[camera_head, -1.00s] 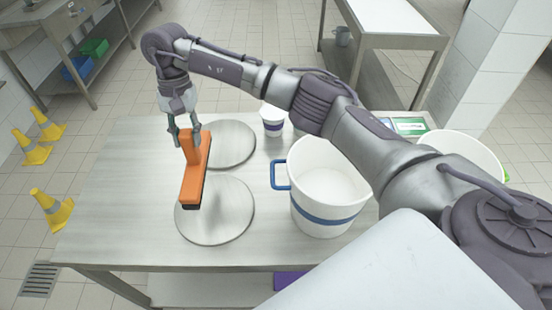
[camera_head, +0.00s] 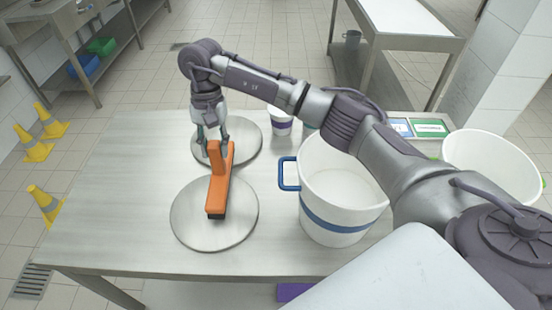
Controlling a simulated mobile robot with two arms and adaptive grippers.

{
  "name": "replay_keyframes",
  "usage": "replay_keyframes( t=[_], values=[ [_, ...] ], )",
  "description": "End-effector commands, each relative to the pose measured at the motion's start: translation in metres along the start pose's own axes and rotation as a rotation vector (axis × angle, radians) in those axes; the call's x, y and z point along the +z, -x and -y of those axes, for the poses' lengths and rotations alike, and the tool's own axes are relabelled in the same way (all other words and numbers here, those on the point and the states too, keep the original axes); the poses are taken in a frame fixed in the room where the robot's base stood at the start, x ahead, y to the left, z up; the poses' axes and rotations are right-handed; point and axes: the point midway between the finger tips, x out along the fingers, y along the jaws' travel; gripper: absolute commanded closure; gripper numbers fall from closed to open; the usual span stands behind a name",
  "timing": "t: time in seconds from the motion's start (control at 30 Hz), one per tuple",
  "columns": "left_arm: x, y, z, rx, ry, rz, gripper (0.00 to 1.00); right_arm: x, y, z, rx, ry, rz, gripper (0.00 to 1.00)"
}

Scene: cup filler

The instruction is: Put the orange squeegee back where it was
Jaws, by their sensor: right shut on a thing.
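The orange squeegee (camera_head: 221,184) has a dark edge along its near end. My right gripper (camera_head: 214,145) is shut on the squeegee's upper part. The squeegee is over the two round metal discs, between the near disc (camera_head: 188,226) and the far disc (camera_head: 250,138). I cannot tell whether it touches the near disc. My left gripper is not in view.
A white bucket with a blue band and handle (camera_head: 338,213) stands right of the discs on the metal table (camera_head: 118,190). A small cup (camera_head: 281,124) stands behind it, partly hidden by my arm. Another white bucket (camera_head: 490,165) is at the right. The table's left side is clear.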

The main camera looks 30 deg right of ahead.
Motion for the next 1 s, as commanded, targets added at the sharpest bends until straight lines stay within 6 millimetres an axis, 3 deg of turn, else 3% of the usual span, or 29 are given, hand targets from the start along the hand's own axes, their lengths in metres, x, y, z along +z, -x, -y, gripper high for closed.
replay_keyframes(
  t=[0.03,0.4,0.7,0.87,1.0],
  values=[
    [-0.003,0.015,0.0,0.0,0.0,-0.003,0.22,0.001,0.007,-0.017,0.003,-0.003,0.001,1.0],
    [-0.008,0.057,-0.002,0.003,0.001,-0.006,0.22,0.002,0.006,-0.108,0.002,-0.001,0.001,1.0],
    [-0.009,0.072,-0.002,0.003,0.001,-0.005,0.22,0.001,0.005,-0.138,0.002,-0.001,0.001,1.0],
    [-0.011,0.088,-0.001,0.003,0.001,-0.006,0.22,-0.003,-0.02,-0.137,0.0,-0.001,0.005,1.0],
    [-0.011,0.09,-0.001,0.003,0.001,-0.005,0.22,-0.006,-0.031,-0.136,-0.002,0.001,0.001,1.0]
  ],
)
